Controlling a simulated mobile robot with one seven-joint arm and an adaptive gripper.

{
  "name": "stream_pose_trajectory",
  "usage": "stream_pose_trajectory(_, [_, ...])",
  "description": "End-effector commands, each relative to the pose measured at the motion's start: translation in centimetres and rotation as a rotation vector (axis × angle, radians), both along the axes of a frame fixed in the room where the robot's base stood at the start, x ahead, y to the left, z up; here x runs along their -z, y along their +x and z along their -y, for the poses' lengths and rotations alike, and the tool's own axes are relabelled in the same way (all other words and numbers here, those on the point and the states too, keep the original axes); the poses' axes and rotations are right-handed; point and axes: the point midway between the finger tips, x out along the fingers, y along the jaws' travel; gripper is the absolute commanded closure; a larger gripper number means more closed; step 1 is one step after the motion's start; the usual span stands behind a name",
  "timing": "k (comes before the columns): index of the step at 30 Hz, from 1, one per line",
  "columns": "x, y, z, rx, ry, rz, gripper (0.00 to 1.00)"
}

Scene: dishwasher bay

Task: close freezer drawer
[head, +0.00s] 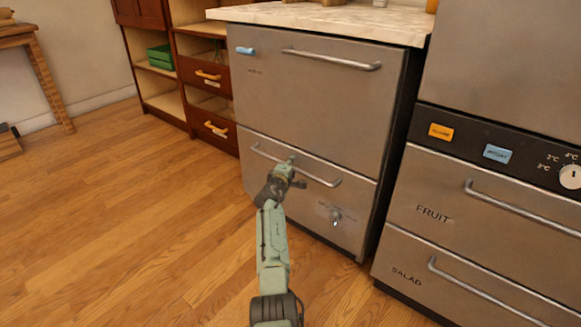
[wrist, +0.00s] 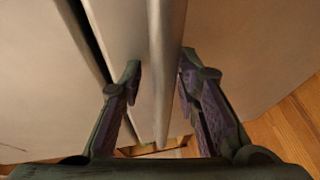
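The middle steel unit has an upper drawer (head: 310,105) and a lower drawer (head: 262,175), each with a long bar handle. I cannot read which one is marked as the freezer. My gripper (head: 288,167) is at the lower drawer's handle (head: 325,182), left of its middle. In the wrist view the handle bar (wrist: 166,65) runs between the two fingers of my gripper (wrist: 159,72). The fingers stand apart on either side of the bar; the right one is very near it, and contact is unclear. The lower drawer looks nearly flush with the unit.
A steel unit with drawers marked FRUIT (head: 432,190) and SALAD (head: 410,250) stands close on the right. A wooden cabinet (head: 207,95) is at the back left. The wooden floor (head: 120,220) to the left is clear.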

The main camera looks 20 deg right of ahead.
Motion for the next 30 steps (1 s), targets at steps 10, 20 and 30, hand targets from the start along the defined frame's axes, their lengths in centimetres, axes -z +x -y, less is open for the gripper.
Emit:
stream_pose_trajectory(10, [0.2,-0.1,0.0,0.001,0.0,-0.002,0.65])
stream_pose_trajectory(20, [-0.3,-2.5,-1.5,0.0,0.0,-0.001,0.65])
stream_pose_trajectory(30, [-1.3,-7.4,-4.5,0.0,0.001,-0.001,0.65])
